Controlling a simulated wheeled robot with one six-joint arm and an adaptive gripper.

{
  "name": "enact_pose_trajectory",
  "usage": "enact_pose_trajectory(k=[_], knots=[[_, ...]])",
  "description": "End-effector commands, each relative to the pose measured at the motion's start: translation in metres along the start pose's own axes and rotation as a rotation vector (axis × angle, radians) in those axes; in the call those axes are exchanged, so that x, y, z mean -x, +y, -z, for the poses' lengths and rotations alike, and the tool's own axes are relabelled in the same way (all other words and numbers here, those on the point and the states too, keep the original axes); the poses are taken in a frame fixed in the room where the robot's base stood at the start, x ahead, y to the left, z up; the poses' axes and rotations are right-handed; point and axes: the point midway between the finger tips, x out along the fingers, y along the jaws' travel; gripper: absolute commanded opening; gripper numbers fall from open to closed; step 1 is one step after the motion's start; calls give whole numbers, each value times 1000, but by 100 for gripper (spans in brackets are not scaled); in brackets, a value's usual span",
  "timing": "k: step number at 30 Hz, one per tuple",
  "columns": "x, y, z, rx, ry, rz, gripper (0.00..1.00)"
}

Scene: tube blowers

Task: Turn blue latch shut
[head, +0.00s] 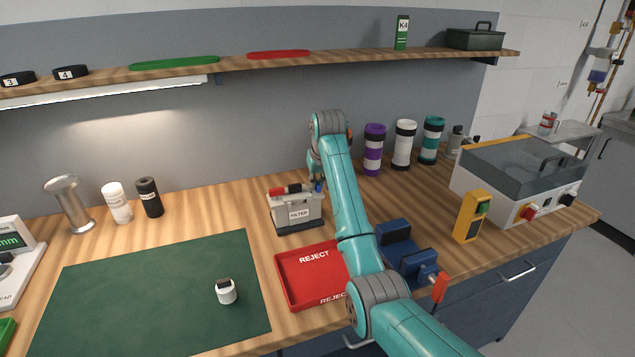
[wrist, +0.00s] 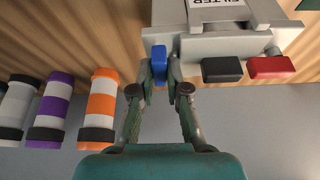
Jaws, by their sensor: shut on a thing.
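The grey filter box (head: 297,213) stands on the bench, left of my arm, with a "FILTER" label on its front. The blue latch (wrist: 159,62) is at one end of the box's top and shows small in the head view (head: 319,186). My gripper (wrist: 164,76) is shut on the blue latch, one finger on each side of it. In the head view my gripper (head: 317,178) is partly hidden by my arm. A black block (wrist: 222,69) and a red block (wrist: 270,67) sit along the same edge of the box.
A red reject tray (head: 290,285) lies in front of the box, partly behind my arm. A blue vise (head: 400,245) is right of my arm. Banded tubes (head: 374,150) stand behind. A green mat (head: 150,300) with a small white jar (head: 226,292) is at left.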

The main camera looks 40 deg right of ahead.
Motion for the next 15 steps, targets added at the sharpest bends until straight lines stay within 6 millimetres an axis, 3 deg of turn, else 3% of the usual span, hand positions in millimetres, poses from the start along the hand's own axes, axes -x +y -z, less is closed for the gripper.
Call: enact_pose_trajectory(k=[15], knots=[[0, -8, 2, -380, 0, -159, 0]])
